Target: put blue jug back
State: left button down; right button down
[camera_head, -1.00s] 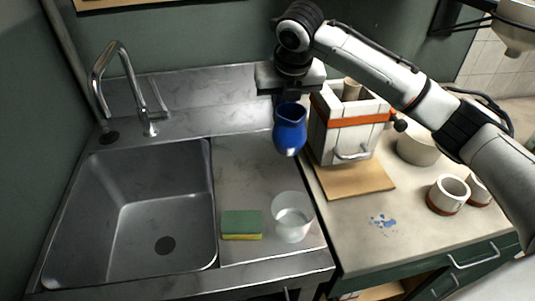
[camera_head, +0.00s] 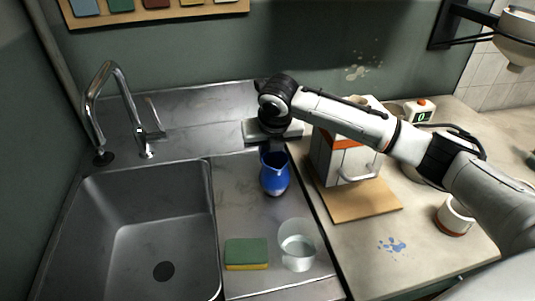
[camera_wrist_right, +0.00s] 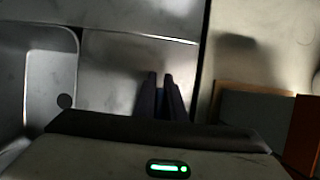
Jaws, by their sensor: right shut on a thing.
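The blue jug (camera_head: 274,177) is upright over the steel drainboard (camera_head: 236,200), to the right of the sink basin. I cannot tell whether its base touches the steel. My right gripper (camera_head: 272,151) is shut on the jug's upper part from behind and above. My left gripper is not in view.
A green and yellow sponge (camera_head: 246,254) and a clear glass (camera_head: 297,245) stand in front of the jug. The sink basin (camera_head: 140,235) is to the left. A white box with an orange band (camera_head: 345,158) stands on a wooden board (camera_head: 360,203) to the right.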

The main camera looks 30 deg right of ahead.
jog(key=shift+f, duration=0.15)
jog(key=c, duration=2.3)
grip_release()
jog(key=shift+f, duration=0.2)
jog(key=o, duration=0.5)
jog(key=shift+r, duration=0.1)
jog(key=shift+r, duration=0.3)
jog(key=v, duration=1.1)
jog(key=shift+s+r, duration=0.2)
jog(key=shift+r, duration=0.1)
